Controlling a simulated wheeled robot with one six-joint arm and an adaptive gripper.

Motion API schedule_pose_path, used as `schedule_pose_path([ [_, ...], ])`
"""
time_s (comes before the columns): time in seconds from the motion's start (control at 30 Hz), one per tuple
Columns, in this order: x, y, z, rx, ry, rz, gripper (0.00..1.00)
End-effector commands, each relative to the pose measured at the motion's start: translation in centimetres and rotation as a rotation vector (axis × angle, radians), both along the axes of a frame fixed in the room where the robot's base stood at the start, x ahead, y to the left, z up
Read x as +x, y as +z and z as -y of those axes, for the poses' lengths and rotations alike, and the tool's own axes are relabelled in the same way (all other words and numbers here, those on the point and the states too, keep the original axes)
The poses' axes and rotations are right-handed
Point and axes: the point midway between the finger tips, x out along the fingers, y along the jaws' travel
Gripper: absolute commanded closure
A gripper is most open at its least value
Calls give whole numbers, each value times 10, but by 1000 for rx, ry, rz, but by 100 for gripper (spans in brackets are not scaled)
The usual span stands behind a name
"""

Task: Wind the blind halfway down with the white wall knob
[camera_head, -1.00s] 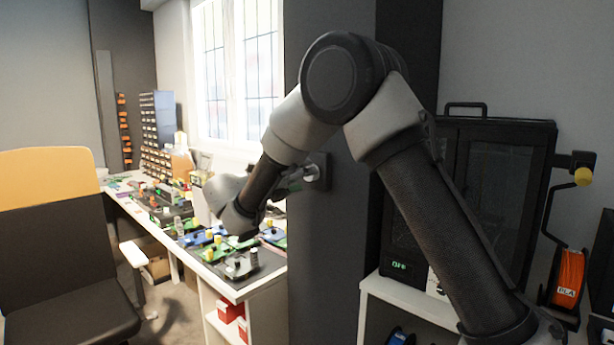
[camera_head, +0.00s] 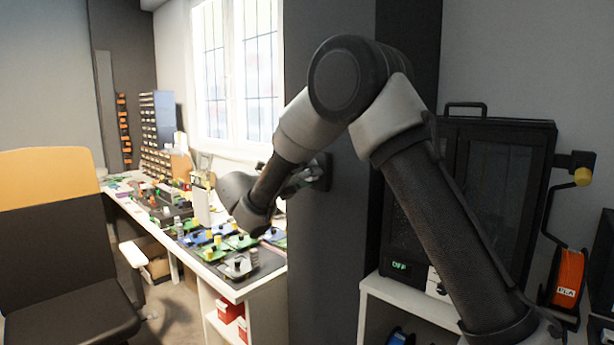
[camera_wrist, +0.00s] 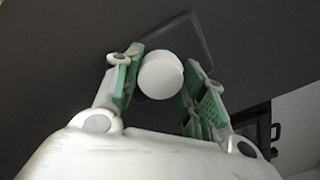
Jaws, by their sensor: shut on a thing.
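The white round knob (camera_wrist: 161,76) sits on a dark wall plate (camera_wrist: 195,40) in the wrist view. My gripper (camera_wrist: 163,68) is shut on it, with a green-padded finger on each side. In the head view my gripper (camera_head: 304,178) is at the dark pillar, against the wall plate (camera_head: 323,172). The knob is hidden there by the gripper. The window (camera_head: 235,75) is at the upper left of the pillar, and its panes look bright. I cannot make out the blind in either view.
A long white workbench (camera_head: 232,293) with circuit boards and small parts runs below the window. An office chair (camera_head: 60,235) stands at the left. A black enclosure (camera_head: 490,190) on a white shelf and an orange spool (camera_head: 568,278) are at the right.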

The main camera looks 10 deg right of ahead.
Motion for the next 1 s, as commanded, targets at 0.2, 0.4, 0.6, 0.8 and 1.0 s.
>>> schedule_pose_path([
  [0.2, 0, 0, 0, 38, 1, 51, 83],
  [0.4, 0, -1, 0, 118, 1, 161, 83],
  [0.6, 0, -1, -1, 226, 1, 309, 83],
  [0.8, 1, -1, -1, 339, 1, 463, 83],
  [1.0, 1, -1, -1, 450, 1, 617, 83],
])
